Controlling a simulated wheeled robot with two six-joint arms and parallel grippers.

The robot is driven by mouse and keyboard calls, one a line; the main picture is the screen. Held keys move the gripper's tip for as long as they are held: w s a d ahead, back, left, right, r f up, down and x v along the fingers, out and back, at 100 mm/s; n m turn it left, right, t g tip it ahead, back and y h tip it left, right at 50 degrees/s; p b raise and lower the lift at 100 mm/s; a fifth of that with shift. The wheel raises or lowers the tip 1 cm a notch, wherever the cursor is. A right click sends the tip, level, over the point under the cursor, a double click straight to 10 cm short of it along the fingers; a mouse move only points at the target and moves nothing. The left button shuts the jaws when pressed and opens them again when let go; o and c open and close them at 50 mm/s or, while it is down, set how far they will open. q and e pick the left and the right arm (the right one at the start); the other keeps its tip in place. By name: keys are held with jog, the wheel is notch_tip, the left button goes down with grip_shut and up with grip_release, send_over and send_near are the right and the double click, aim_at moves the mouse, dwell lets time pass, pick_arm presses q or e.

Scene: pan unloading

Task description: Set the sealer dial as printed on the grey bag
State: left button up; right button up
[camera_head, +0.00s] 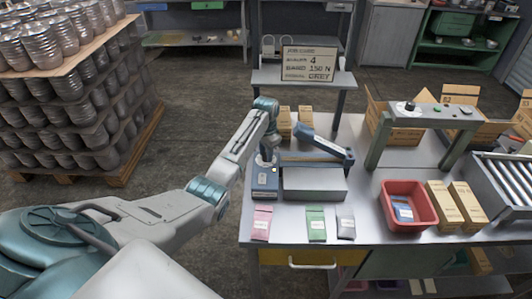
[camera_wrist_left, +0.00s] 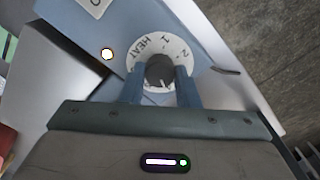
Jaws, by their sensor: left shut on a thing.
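The sealer (camera_head: 314,184) stands on the table, with a blue control box (camera_head: 264,183) at its left end. My left gripper (camera_wrist_left: 159,82) is shut on the dark dial knob (camera_wrist_left: 160,68). In the head view the gripper (camera_head: 268,162) is at the control box. The grey bag (camera_head: 346,223) lies in front of the sealer, its print too small to read. The right gripper is not in view.
A green bag (camera_head: 316,224) and a pink bag (camera_head: 261,222) lie near the front edge. A red bin (camera_head: 384,210) holds a blue bag. Cartons (camera_head: 456,206) and a grey-green frame (camera_head: 430,117) stand right.

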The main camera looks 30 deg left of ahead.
pick_arm(q)
jog(key=n, duration=0.5)
jog(key=shift+w+r+n, duration=0.1)
jog(key=shift+r+n, duration=0.05)
jog(key=shift+n, duration=2.35)
jog(key=o, duration=1)
jog(key=shift+c, duration=0.2)
